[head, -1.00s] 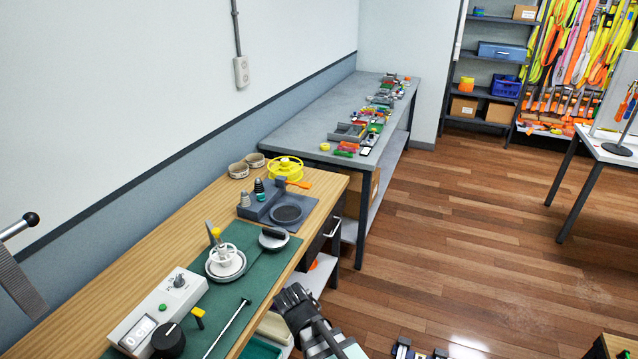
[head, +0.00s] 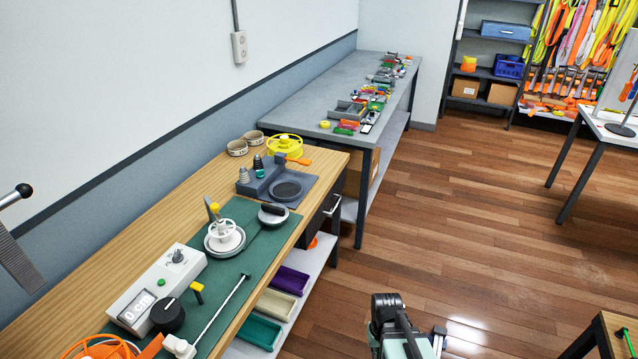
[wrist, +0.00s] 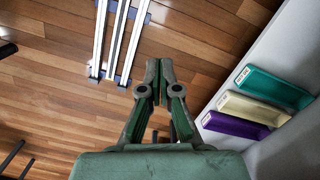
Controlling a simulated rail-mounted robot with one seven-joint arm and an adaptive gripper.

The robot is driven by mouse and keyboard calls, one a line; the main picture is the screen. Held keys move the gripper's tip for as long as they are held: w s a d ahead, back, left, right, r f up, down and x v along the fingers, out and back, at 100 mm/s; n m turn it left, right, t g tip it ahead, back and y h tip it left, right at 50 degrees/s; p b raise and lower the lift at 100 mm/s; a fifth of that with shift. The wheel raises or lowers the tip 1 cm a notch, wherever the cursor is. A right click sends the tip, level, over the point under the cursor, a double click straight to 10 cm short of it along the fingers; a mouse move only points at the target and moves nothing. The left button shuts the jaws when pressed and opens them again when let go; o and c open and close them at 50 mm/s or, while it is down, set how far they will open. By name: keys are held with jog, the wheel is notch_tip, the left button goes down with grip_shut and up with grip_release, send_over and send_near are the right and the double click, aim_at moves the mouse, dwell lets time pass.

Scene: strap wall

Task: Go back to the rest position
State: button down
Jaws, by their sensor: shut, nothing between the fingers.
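My gripper shows in the wrist view (wrist: 160,98) with its two dark fingers close together, shut and empty. It hangs over the wood floor, apart from the bench. In the head view my arm end is at the bottom, right of the wooden workbench (head: 165,215); the fingertips cannot be made out there. The bench carries a green mat (head: 235,275), a grey control box with a dial (head: 155,290), and a white spoked wheel on a round dish (head: 224,238).
Purple (head: 290,280), cream (head: 275,304) and teal (head: 259,332) trays sit on the shelf under the bench. Metal rails (wrist: 120,40) lie on the floor in the wrist view. A grey bench (head: 310,95) stands behind. Open floor (head: 450,200) lies to the right.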

jog(key=s+f+g+b, duration=0.5)
jog(key=s+f+b, duration=0.8)
jog(key=s+f, duration=1.2)
notch_tip(320, 180, down, 4)
jog(key=shift+s+r+g, duration=0.2)
jog(key=shift+r+g, duration=0.05)
jog(key=shift+g, duration=0.15)
